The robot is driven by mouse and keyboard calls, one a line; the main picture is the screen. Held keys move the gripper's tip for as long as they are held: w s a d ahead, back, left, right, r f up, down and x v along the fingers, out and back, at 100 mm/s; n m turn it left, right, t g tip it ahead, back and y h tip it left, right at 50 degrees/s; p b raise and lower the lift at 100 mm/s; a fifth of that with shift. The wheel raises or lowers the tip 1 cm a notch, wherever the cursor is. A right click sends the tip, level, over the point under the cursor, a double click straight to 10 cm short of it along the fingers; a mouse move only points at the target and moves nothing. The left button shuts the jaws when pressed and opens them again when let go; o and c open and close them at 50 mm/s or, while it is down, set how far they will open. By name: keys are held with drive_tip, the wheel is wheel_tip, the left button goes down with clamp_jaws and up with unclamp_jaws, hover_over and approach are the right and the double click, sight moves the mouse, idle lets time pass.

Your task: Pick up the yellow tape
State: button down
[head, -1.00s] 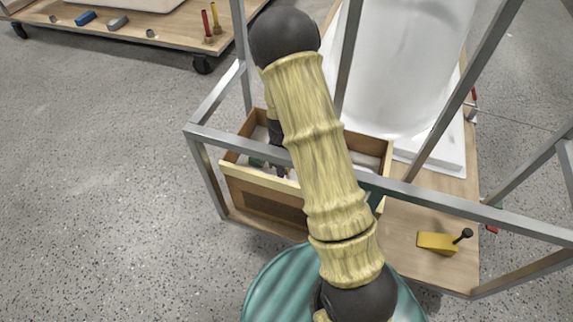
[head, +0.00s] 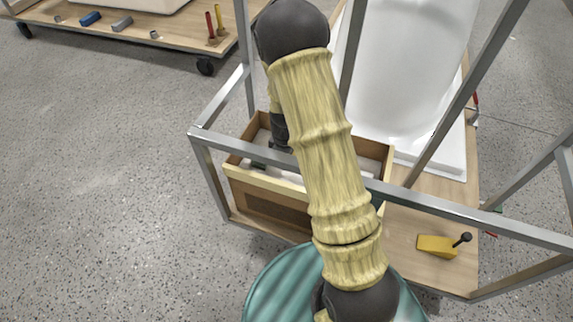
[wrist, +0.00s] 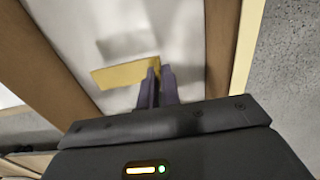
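The yellow tape (wrist: 118,75) shows in the wrist view as a flat yellow strip inside a wooden box with a pale floor. Its right end is at the tips of my gripper (wrist: 158,72), whose two fingers are close together and appear shut on it. A grey shadow lies on the box floor beyond the strip, apart from it, so the strip looks raised. In the head view my gripper (head: 279,147) reaches down into the wooden box (head: 268,180). My arm hides part of the box, and the tape cannot be made out there.
Metal frame bars (head: 225,139) surround the box. A white bathtub shell (head: 405,75) stands behind. A yellow wedge-shaped thing with a black knob (head: 435,246) lies on the wooden deck at right. Another cart (head: 170,32) stands at upper left. Grey floor is clear at left.

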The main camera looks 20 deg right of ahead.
wheel_tip(320, 180, up, 5)
drive_tip(key=shift+r+p, duration=0.15)
drive_tip(key=shift+p, duration=0.7)
drive_tip(key=shift+r, duration=0.45)
wheel_tip(320, 180, up, 42)
drive_tip(key=m+p, duration=1)
drive_tip(key=p, duration=4.4)
drive_tip(key=shift+f+m, duration=0.2)
drive_tip(key=shift+m, duration=0.2)
